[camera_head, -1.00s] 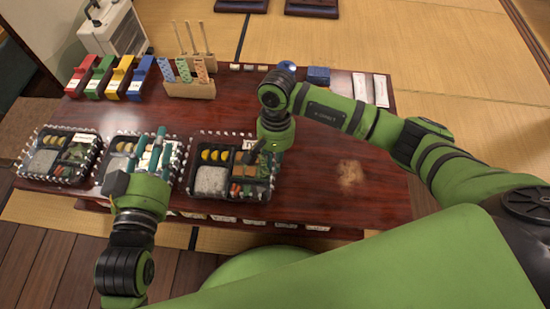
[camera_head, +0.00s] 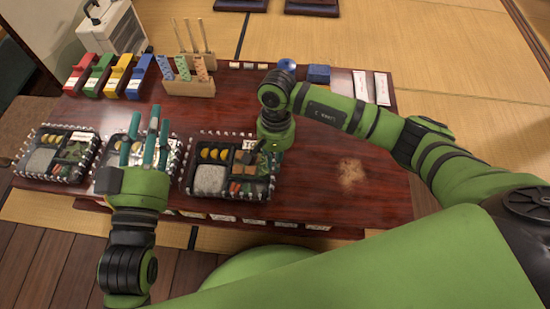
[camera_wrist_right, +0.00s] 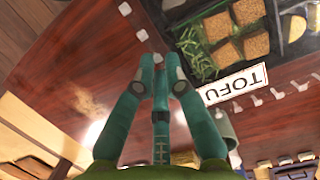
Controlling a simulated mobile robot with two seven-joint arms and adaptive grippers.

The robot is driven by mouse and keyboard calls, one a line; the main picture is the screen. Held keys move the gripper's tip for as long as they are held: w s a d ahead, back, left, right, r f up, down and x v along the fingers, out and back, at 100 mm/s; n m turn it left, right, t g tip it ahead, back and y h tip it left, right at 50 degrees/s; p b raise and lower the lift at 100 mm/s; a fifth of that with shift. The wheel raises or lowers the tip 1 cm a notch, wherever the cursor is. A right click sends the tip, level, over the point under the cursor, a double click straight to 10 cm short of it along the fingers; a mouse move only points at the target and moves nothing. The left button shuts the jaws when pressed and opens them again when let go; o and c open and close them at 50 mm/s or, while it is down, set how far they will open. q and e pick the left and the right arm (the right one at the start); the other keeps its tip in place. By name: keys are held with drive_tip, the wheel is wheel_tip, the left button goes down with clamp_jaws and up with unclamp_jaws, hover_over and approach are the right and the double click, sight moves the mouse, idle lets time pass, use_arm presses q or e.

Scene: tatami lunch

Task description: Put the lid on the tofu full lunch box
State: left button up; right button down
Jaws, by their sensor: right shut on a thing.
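The tofu lunch box (camera_head: 187,188) is the rightmost of the boxes at the table's front. It is a black compartment box with rice, yellow slices and greens. Its white TOFU label (camera_wrist_right: 233,83) and brown tofu pieces show in the wrist view. My right gripper (camera_wrist_right: 160,67) has its teal fingertips together beside the label end of this box. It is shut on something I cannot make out. No separate lid is clearly visible. My left gripper (camera_head: 147,135) has its teal fingers spread over the middle lunch box (camera_head: 103,180) and hides part of it.
Another filled lunch box (camera_head: 20,167) stands at the left. Coloured holders (camera_head: 110,80) and a wooden stand (camera_head: 190,88) are at the back left. A blue block (camera_head: 318,74) and white packets (camera_head: 382,88) are at the back right.

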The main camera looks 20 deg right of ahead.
drive_tip(key=shift+f+b, duration=1.3)
drive_tip(key=shift+b, duration=0.7)
idle(2.3)
idle(0.4)
drive_tip(key=c, duration=1.2)
unclamp_jaws()
drive_tip(key=o, duration=0.5)
drive_tip(key=shift+r, duration=0.1)
drive_tip(key=shift+r+p, duration=2.4)
drive_tip(key=shift+r, duration=1.55)
